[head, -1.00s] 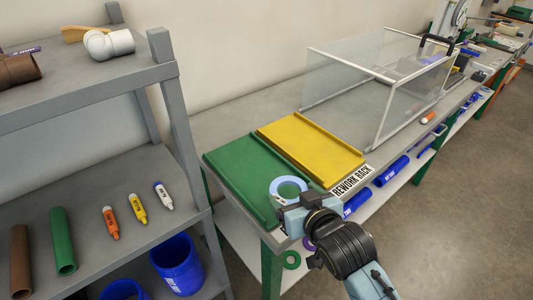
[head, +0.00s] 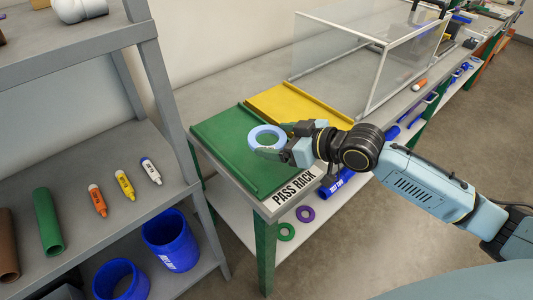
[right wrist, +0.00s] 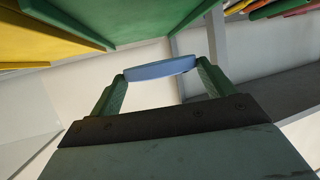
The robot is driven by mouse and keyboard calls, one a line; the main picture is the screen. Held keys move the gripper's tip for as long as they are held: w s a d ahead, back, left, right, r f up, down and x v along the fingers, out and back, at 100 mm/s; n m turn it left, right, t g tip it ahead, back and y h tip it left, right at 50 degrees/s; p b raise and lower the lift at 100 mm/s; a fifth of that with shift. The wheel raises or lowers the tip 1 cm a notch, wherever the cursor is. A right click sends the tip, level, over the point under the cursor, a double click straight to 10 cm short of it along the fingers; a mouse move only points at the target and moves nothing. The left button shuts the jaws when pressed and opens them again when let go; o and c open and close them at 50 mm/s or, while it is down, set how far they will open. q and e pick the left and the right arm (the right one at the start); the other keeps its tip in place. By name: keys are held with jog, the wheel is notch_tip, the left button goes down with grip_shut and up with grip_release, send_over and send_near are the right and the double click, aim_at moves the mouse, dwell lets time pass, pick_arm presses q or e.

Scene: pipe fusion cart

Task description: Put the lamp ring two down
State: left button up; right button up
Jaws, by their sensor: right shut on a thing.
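My right gripper (head: 285,142) is shut on a light blue ring (head: 253,136), which it holds over the green tray (head: 232,125) in the head view. The ring's hole faces up toward the head camera. In the right wrist view the ring (right wrist: 160,69) spans between the two green fingertips and shows edge-on. The green tray surface lies close to it; I cannot tell whether they touch. My left gripper is not in view.
A yellow tray (head: 300,110) lies beside the green one, with a clear-walled enclosure (head: 340,65) behind. A grey shelf (head: 85,215) with tubes and blue buckets (head: 170,240) stands at left. Green (head: 286,232) and purple (head: 305,214) rings lie on the lower shelf.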

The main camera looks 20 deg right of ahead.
aim_at(277, 165)
jog(key=shift+f, duration=1.55)
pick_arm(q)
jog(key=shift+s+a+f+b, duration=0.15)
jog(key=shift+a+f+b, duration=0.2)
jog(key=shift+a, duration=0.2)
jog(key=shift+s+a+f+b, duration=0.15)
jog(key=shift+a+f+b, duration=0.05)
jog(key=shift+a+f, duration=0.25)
pick_arm(e)
jog(key=shift+f, duration=1.7)
jog(key=o, duration=1)
jog(key=shift+f, duration=0.15)
jog(key=shift+c, duration=0.2)
jog(key=shift+r, duration=0.2)
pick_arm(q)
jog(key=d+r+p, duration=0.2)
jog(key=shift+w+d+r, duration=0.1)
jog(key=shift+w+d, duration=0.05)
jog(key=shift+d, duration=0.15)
pick_arm(e)
jog(key=v, duration=1.2)
